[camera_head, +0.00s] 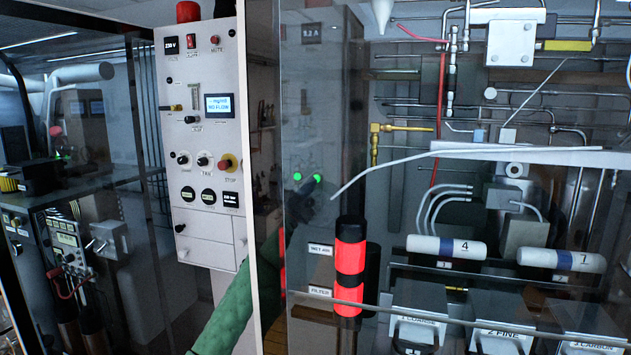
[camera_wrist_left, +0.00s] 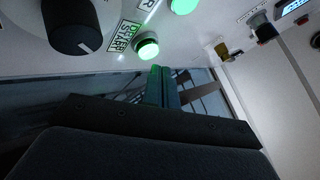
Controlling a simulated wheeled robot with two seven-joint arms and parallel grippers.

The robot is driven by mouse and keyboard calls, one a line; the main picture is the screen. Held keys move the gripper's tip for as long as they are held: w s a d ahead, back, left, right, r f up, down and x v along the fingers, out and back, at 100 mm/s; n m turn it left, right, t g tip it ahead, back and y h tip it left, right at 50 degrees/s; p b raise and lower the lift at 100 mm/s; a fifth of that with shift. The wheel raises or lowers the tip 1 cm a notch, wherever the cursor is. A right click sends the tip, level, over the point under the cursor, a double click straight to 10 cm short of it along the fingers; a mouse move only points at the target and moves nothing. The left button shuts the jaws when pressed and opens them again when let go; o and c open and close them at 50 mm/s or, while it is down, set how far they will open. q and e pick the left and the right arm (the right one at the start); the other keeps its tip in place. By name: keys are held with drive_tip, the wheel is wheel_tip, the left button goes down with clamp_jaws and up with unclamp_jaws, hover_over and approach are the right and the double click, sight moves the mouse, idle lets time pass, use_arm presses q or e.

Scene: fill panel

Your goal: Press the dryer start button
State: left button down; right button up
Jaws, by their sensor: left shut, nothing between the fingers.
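The dryer start button (camera_wrist_left: 147,48) is a round, lit green button on a pale panel in the left wrist view, beside a tilted label that seems to read START. A second green light (camera_wrist_left: 183,5) is above it. My left gripper (camera_wrist_left: 161,70) is shut and empty; its fingertips are just below the button, and I cannot tell whether they touch it. In the head view, my green left arm rises from the bottom to the dark gripper (camera_head: 312,190), seen dimly close to two small green lights (camera_head: 297,177). My right gripper is not in view.
A black knob (camera_wrist_left: 72,25) is left of the button. In the head view, a white control panel (camera_head: 205,145) with a red stop knob stands left. A glass panel edge, red-banded cylinder (camera_head: 350,265), pipes and labelled canisters (camera_head: 445,247) crowd the right.

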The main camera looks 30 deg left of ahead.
use_arm(q)
drive_tip(key=shift+h, duration=0.3)
drive_tip(key=shift+s+d, duration=0.2)
drive_tip(key=shift+s, duration=0.65)
drive_tip(key=shift+s+d, duration=0.15)
drive_tip(key=shift+s, duration=0.65)
drive_tip(key=shift+s+d, duration=0.2)
drive_tip(key=shift+s, duration=0.65)
